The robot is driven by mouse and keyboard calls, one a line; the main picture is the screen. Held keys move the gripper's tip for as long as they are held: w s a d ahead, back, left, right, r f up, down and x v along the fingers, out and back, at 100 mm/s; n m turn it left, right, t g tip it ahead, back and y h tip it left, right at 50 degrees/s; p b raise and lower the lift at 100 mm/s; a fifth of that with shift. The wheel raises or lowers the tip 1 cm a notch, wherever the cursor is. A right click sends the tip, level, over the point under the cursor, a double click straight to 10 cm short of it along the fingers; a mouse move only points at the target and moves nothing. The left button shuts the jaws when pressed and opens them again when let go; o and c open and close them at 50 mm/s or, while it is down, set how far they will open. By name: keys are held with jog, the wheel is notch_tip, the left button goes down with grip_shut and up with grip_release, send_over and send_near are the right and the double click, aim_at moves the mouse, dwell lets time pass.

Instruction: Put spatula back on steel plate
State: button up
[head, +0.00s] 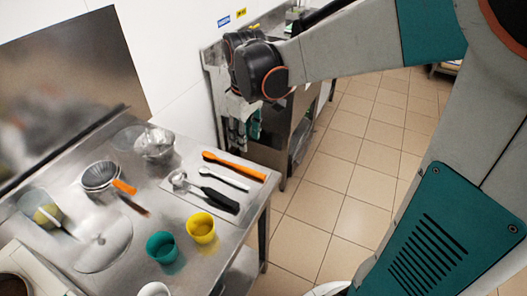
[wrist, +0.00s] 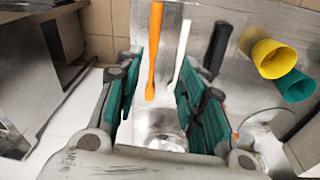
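An orange spatula-like utensil (head: 235,166) lies along the far side of a flat steel plate (head: 185,206) on the steel worktop; I cannot tell how much of it rests on the plate. A white utensil (head: 224,179) and a black-handled scoop (head: 215,198) lie beside it. In the wrist view the orange utensil (wrist: 154,60) shows between the fingers, with the white one (wrist: 181,50) to its right. My gripper (head: 241,138) is above and beyond the worktop's far edge. In the wrist view my gripper (wrist: 155,85) is open and empty, its green fingers apart.
A yellow cup (head: 201,225) and a teal cup (head: 162,248) stand near the worktop's front edge. Metal bowls (head: 155,145) and a strainer (head: 100,176) are to the left. A steel machine (head: 300,125) stands beyond. The tiled floor (head: 335,190) at right is clear.

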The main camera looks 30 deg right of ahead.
jog(key=s+a+r+m+t, duration=0.1)
jog(key=s+r+m+t, duration=0.1)
jog(key=s, duration=0.5)
jog(key=s+a+r+m+t, duration=0.1)
jog(key=s+r+m+t, duration=0.1)
jog(key=s, duration=0.6)
jog(key=shift+s+a+r+m+t, duration=0.2)
jog(key=shift+s+r+m+t, duration=0.1)
jog(key=shift+m+t, duration=0.65)
